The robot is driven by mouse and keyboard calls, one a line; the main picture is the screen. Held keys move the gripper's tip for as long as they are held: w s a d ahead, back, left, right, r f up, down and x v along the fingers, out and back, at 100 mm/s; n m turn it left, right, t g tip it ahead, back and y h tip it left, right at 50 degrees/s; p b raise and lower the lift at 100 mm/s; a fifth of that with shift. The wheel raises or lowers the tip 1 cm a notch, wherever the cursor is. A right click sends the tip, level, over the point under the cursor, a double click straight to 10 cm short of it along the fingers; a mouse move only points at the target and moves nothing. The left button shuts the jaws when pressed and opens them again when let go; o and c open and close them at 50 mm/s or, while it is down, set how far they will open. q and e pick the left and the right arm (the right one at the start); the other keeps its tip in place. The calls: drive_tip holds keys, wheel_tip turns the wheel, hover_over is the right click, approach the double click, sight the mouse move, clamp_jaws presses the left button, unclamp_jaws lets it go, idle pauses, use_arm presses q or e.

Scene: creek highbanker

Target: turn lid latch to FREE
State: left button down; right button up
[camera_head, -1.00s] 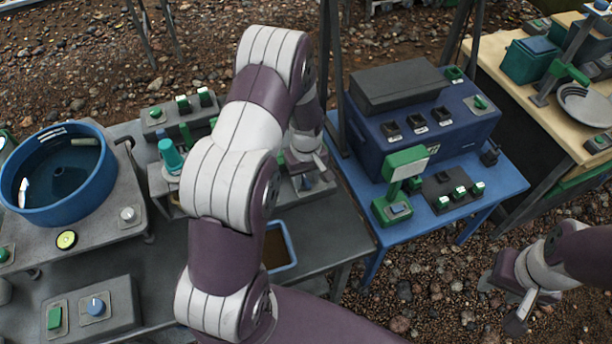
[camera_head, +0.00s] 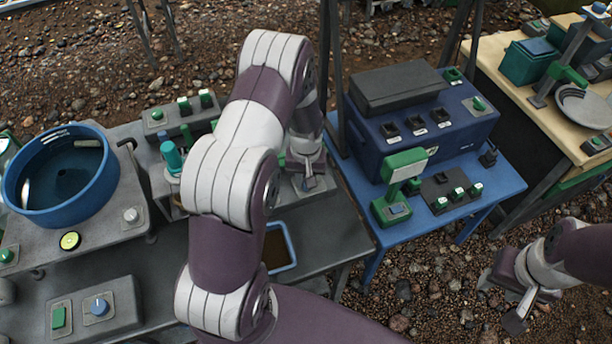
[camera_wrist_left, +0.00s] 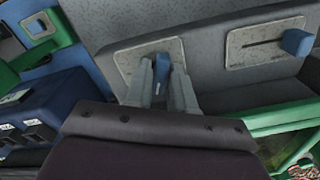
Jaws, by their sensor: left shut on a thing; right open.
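My left gripper (camera_wrist_left: 168,85) is shut on a small blue handle (camera_wrist_left: 162,65), which I take to be the lid latch. The handle stands on a light metal plate (camera_wrist_left: 133,62) fixed to a grey panel. No FREE marking is readable. In the head view my left gripper (camera_head: 308,182) is at the grey unit beside the blue table, and my own arm hides much of that unit. My right gripper (camera_head: 502,302) is open and empty over the gravel at the lower right.
A second plate with a slot and a blue knob (camera_wrist_left: 296,42) sits to the right on the same panel. A blue table (camera_head: 500,180) carries a dark blue box (camera_head: 420,140) and a green-framed stand (camera_head: 392,205). A blue tub (camera_head: 100,200) is at the left.

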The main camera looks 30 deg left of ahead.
use_arm(q)
drive_tip(key=m+p, duration=0.1)
drive_tip(key=m, duration=0.5)
drive_tip(key=shift+r, duration=0.1)
drive_tip(key=m+p, duration=0.1)
drive_tip(key=m, duration=0.5)
drive_tip(key=shift+m, duration=0.4)
drive_tip(key=shift+w, duration=0.1)
drive_tip(key=c, duration=1)
unclamp_jaws()
drive_tip(key=shift+o, duration=0.2)
wheel_tip(320, 180, up, 13)
drive_tip(key=shift+f, duration=0.2)
